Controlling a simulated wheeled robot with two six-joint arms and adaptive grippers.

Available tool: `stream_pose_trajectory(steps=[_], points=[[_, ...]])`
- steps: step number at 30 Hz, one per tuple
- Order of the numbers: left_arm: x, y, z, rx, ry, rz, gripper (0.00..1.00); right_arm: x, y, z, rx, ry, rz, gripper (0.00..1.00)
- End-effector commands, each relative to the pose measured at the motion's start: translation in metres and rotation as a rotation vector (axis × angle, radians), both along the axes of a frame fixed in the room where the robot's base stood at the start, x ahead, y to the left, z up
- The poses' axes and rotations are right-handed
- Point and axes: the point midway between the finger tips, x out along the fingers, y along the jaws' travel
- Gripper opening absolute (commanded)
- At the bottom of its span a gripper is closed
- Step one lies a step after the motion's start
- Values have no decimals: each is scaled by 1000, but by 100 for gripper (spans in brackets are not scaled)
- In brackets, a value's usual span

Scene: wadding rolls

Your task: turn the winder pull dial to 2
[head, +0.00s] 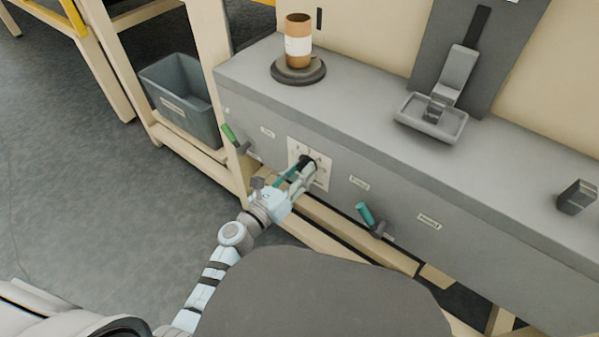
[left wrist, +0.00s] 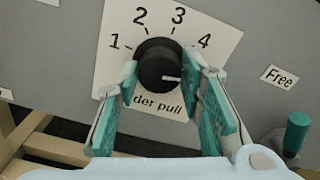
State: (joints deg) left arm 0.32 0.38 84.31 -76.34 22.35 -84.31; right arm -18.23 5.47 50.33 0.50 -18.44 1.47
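The winder pull dial (left wrist: 160,65) is a round black knob on a white plate (left wrist: 222,40) marked 1 to 4, with "der pull" legible below it. Its white pointer line points right and slightly down, below the 4 mark. In the head view the dial (head: 308,162) is on the grey front panel, partly behind my gripper. My left gripper (head: 297,173) is at the dial, its teal-padded fingers (left wrist: 162,72) on either side of the knob. The fingers look open, with narrow gaps beside the knob; contact is not clear. My right gripper is not in view.
A green lever (head: 234,138) is left of the dial and a teal lever (head: 370,217) is right of it, near a "Free" label (left wrist: 279,77). A brown roll (head: 298,42) stands on a round dark base (head: 298,70) on the ledge. A grey bin (head: 180,100) is at left.

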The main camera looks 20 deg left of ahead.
Motion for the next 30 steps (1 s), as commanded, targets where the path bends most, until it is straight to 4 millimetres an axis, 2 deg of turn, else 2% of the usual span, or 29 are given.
stream_pose_trajectory(steps=[1, 4, 17, 30], points=[[0, 0, 0, 0, 0, 0, 21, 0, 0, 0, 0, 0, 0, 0], [0, 0, 0, 0, 0, 0, 5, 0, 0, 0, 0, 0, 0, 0], [0, 0, 0, -72, 30, 1, 5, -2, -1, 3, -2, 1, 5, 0], [-1, 0, 1, -394, 159, 1, 5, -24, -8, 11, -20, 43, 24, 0]])
